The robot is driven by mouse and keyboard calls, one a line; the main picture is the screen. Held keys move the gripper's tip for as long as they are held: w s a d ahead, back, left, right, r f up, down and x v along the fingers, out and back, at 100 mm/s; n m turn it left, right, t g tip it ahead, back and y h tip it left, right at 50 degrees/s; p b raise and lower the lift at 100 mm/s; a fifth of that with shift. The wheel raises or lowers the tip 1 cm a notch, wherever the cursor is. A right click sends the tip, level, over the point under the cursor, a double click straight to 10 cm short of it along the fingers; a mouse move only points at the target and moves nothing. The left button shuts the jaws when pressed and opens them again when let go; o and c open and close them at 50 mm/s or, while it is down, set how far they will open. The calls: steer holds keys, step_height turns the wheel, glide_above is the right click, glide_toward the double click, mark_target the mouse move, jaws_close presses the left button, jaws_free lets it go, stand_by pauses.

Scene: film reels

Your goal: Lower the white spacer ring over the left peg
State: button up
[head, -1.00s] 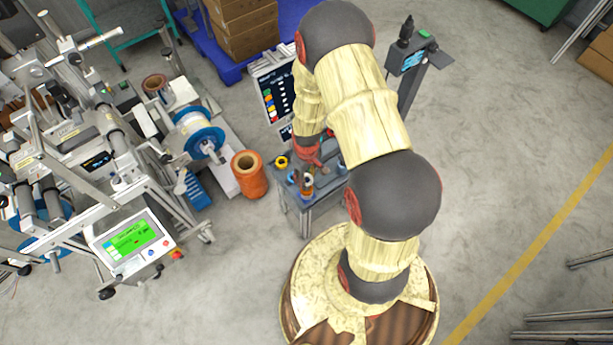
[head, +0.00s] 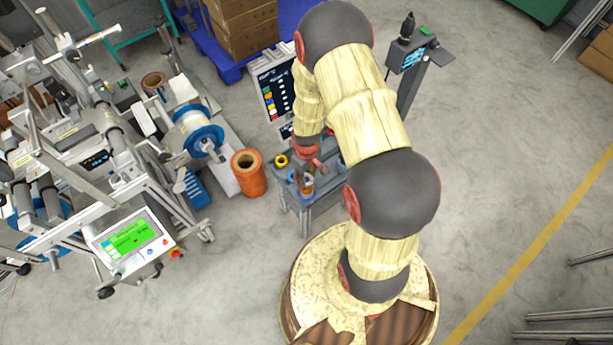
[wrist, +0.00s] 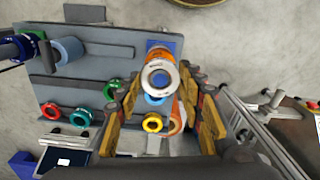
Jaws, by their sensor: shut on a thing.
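In the wrist view my gripper (wrist: 160,82) is shut on the white spacer ring (wrist: 150,82), which sits between its yellow-padded fingers. The ring is seen nearly face-on, with a dark round shape in its hole. An orange spool (wrist: 160,54) on a blue base shows just behind the ring. I cannot tell whether the ring is around a peg or only in line with it. A dark peg-like rod (wrist: 12,50) reaches in at the left edge. In the head view my gripper (head: 305,160) is small over the work table (head: 322,199), and the ring cannot be made out.
A large orange roll (head: 248,174) stands left of the table. Open floor lies to the right.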

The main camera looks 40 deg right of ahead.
mark_target(307, 179)
steer(key=shift+f+b, duration=0.8)
steer(key=shift+f, duration=0.4)
steer(key=shift+f, duration=0.3)
stand_by(0.4)
steer(key=o, duration=1.2)
steer(key=shift+r, duration=0.1)
step_height(307, 179, up, 12)
steer(key=shift+f, duration=0.1)
